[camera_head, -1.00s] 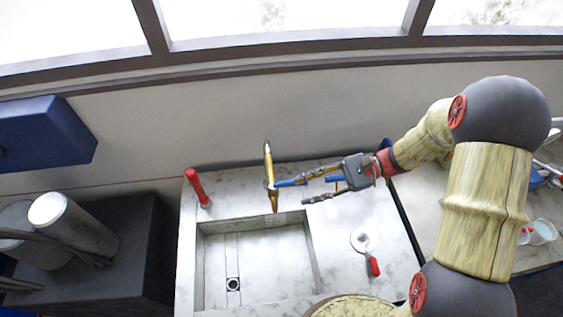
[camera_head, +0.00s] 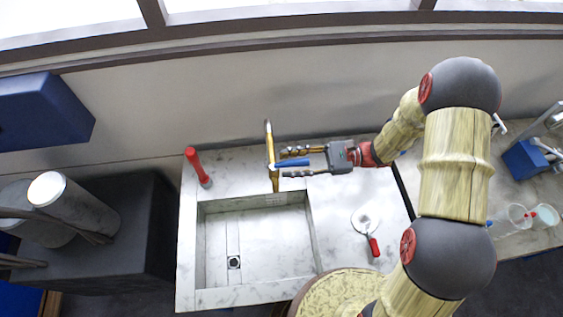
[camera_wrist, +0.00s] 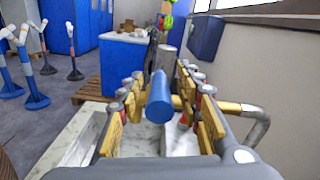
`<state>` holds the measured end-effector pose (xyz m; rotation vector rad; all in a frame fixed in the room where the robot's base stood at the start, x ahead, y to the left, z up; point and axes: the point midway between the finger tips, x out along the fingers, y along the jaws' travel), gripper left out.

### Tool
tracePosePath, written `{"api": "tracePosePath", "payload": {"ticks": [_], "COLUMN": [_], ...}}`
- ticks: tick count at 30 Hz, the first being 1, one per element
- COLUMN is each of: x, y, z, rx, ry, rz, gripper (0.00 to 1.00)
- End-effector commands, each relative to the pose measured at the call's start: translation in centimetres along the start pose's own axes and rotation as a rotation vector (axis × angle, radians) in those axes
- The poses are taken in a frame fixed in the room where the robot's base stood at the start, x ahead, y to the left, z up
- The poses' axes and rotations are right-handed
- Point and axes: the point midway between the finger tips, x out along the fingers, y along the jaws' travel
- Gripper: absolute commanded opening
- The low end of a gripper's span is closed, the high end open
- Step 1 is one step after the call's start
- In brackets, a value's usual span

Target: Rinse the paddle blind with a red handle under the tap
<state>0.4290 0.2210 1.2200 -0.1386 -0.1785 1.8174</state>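The paddle blind, a pale disc (camera_head: 365,217) with a red handle (camera_head: 374,247), lies flat on the marble counter right of the sink basin. The brass tap (camera_head: 271,160) stands at the basin's back edge. A blue lever (camera_head: 293,162) sticks out from it to the right. My gripper (camera_head: 283,163) is open at the tap, with one finger on each side of the lever. In the wrist view, the lever's blue round end (camera_wrist: 159,103) sits between the open fingers, with the brass tap pipe (camera_wrist: 232,107) behind. Whether the fingers touch it is unclear.
The sink basin (camera_head: 215,240) is empty, with a drain (camera_head: 234,262). An upright red-handled object (camera_head: 197,166) stands at the counter's back left. Grey cylinders (camera_head: 75,207) sit on a dark block at left. Beakers (camera_head: 519,215) are on another bench at right.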

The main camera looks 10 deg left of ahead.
Motion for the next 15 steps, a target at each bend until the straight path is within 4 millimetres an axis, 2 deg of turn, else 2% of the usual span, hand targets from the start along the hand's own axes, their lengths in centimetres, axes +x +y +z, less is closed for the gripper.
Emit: {"api": "tracePosePath", "payload": {"ticks": [3, 6, 15], "x": [1.6, 2.3, 2.8], "y": [0.0, 0.0, 0.0], "z": [0.1, 0.1, 0.0], "rx": [0.0, 0.0, 0.0], "ry": [-0.001, -0.001, 0.0], "rz": [0.002, 0.002, 0.0], "gripper": [0.35, 0.35, 0.35]}}
